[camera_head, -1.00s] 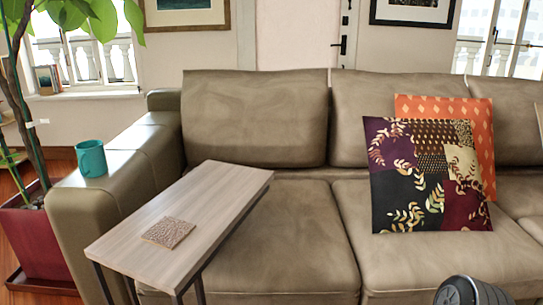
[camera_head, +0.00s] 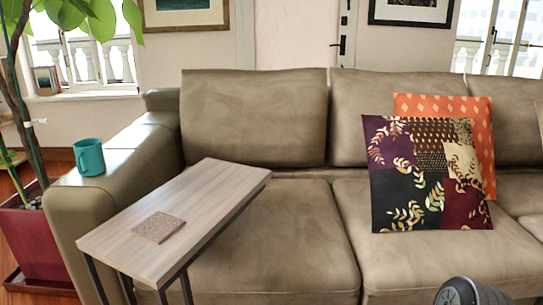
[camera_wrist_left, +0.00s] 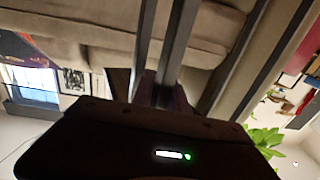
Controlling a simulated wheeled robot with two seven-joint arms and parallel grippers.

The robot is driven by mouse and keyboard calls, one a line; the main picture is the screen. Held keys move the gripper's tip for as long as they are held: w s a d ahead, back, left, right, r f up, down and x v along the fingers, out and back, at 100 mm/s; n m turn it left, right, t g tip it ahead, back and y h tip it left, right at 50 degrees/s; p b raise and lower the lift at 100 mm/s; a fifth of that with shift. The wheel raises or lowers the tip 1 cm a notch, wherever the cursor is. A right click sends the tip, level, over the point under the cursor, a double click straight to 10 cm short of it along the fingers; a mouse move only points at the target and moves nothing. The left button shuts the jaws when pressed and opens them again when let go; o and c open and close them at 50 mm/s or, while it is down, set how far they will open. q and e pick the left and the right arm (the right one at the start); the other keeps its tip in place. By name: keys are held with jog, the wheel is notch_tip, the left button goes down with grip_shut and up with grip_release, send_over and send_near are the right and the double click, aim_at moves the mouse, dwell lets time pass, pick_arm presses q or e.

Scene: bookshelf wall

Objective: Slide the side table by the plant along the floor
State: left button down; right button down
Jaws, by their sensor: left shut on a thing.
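The side table (camera_head: 205,190) has a long pale wood top and thin dark metal legs. In the head view it stands at the sofa's left seat, its top reaching over the seat edge beside the left armrest. A square brown coaster (camera_head: 159,227) lies on it. The plant (camera_head: 75,15) stands at the far left in a dark red pot (camera_head: 38,240). In the left wrist view my left gripper (camera_wrist_left: 155,90) is shut on a dark table leg (camera_wrist_left: 175,50); its fingers are dim. The head view does not show this grip.
The grey-brown sofa (camera_head: 290,240) fills the middle. A teal mug (camera_head: 89,157) stands on its left armrest (camera_head: 75,200), close to the table. A patterned cushion (camera_head: 425,175) and an orange one (camera_head: 480,125) lean on the right. Little wooden floor shows at far left.

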pick_arm(q)
jog(key=a, duration=0.2)
jog(key=shift+w+a+r+y, duration=0.15)
jog(key=shift+a+y, duration=0.25)
jog(key=c, duration=2.1)
grip_release()
jog(key=shift+w+a+r, duration=0.15)
jog(key=shift+w+a, duration=0.05)
jog(key=shift+a, duration=0.6)
jog(key=shift+c, duration=0.2)
jog(key=shift+o, duration=1)
jog(key=shift+w+a, duration=0.3)
jog(key=o, duration=1.6)
jog(key=shift+c, duration=0.2)
jog(key=o, duration=0.4)
jog(key=shift+a+f+n, duration=0.2)
jog(key=shift+n, duration=0.1)
